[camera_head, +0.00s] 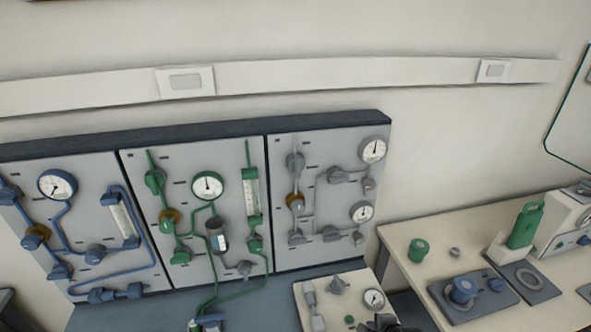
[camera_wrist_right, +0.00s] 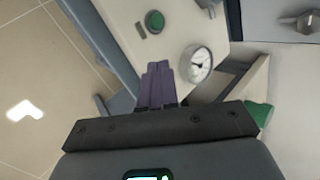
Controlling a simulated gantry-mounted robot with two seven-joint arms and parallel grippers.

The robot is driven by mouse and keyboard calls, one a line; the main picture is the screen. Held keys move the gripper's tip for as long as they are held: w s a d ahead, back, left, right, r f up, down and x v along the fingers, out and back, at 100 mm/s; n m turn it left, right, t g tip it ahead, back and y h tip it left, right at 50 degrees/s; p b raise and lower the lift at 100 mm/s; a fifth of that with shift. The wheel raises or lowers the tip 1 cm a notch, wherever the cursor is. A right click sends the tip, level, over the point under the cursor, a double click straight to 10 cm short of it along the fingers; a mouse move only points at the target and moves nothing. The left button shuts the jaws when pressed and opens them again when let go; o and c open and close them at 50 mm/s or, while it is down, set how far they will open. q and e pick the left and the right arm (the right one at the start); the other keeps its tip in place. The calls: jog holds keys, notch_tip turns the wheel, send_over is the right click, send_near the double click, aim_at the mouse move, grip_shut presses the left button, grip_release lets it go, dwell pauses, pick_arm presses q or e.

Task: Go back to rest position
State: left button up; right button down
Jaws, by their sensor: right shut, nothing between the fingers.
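My right gripper (camera_head: 385,322) shows as a small dark shape at the bottom edge of the head view, just below the round gauge of a small pale panel. In the right wrist view its two purple fingers (camera_wrist_right: 158,84) are together, with nothing between them. They lie beside a white gauge (camera_wrist_right: 197,64), over the panel's edge; whether they touch the panel I cannot tell. My left gripper is not in view.
Three grey wall panels (camera_head: 325,210) with blue, green and grey pipework stand behind. The small pale panel (camera_head: 338,285) is close to the right gripper. A pale bench (camera_head: 425,230) at right holds a green bottle (camera_head: 525,225) and blue-knobbed devices (camera_head: 462,291).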

jog(key=s+d+r+n+g+h, duration=0.1)
jog(key=s+n, duration=0.4)
jog(key=s, duration=0.4)
jog(key=s+d+r+n+g+h, duration=0.1)
jog(key=s+r+n, duration=0.1)
jog(key=s+n, duration=0.55)
jog(key=s+a+r+n+g, duration=0.1)
jog(key=s+a+r+n, duration=0.15)
jog(key=s, duration=0.45)
jog(key=s+a+r+n, duration=0.1)
jog(key=s+r+n, duration=0.2)
jog(key=s, duration=0.3)
jog(key=s+a+r+n+g, duration=0.1)
jog(key=s+a+r+n, duration=0.15)
jog(key=s, duration=0.45)
notch_tip(320, 180, up, 24)
jog(key=w+p, duration=0.1)
jog(key=p, duration=2.2)
jog(key=shift+d+f+p, duration=0.15)
jog(key=shift+d+p, duration=0.05)
jog(key=shift+p, duration=0.15)
jog(key=shift+w, duration=0.1)
